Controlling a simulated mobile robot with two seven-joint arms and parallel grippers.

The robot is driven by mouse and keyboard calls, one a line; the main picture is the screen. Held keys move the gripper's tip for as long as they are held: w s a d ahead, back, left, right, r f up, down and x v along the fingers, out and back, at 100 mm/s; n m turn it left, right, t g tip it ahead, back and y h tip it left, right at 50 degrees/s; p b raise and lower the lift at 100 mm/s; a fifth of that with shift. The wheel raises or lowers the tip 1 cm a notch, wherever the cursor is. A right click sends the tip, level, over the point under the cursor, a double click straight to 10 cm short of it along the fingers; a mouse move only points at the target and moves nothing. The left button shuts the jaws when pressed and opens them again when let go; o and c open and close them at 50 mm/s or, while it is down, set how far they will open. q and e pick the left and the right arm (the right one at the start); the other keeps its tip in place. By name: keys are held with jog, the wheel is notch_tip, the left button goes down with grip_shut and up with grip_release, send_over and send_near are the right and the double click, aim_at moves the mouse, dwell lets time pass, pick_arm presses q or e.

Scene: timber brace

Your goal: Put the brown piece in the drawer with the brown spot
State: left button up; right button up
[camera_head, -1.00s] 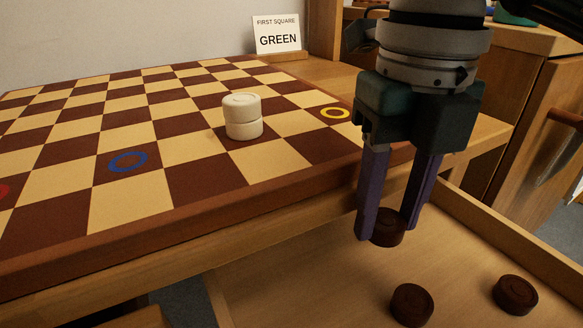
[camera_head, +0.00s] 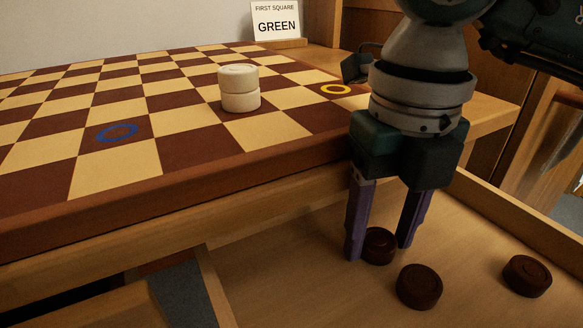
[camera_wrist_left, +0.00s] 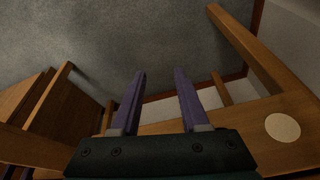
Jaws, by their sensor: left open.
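A dark brown round piece (camera_head: 380,246) lies on the floor of an open wooden drawer (camera_head: 270,277). Two more brown pieces lie there, one in front (camera_head: 419,287) and one to the right (camera_head: 527,276). My right gripper (camera_head: 381,252) is over the drawer, its purple fingers apart on either side of the first piece; a gap shows at the right finger, and contact at the left finger cannot be told. My left gripper (camera_wrist_left: 160,72) is open and empty in the left wrist view. No brown spot shows.
A checkered board (camera_head: 150,165) carries two stacked white pieces (camera_head: 239,88), a blue ring (camera_head: 117,133) and a yellow ring (camera_head: 336,90). A sign (camera_head: 275,20) reads "FIRST SQUARE GREEN". A pale spot (camera_wrist_left: 282,127) marks wood in the left wrist view.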

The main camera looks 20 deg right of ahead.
aim_at(380, 239)
jog(key=shift+o, duration=1)
jog(key=shift+r, duration=0.25)
notch_tip(380, 239, up, 12)
jog(key=p, duration=0.5)
jog(key=shift+p, duration=0.3)
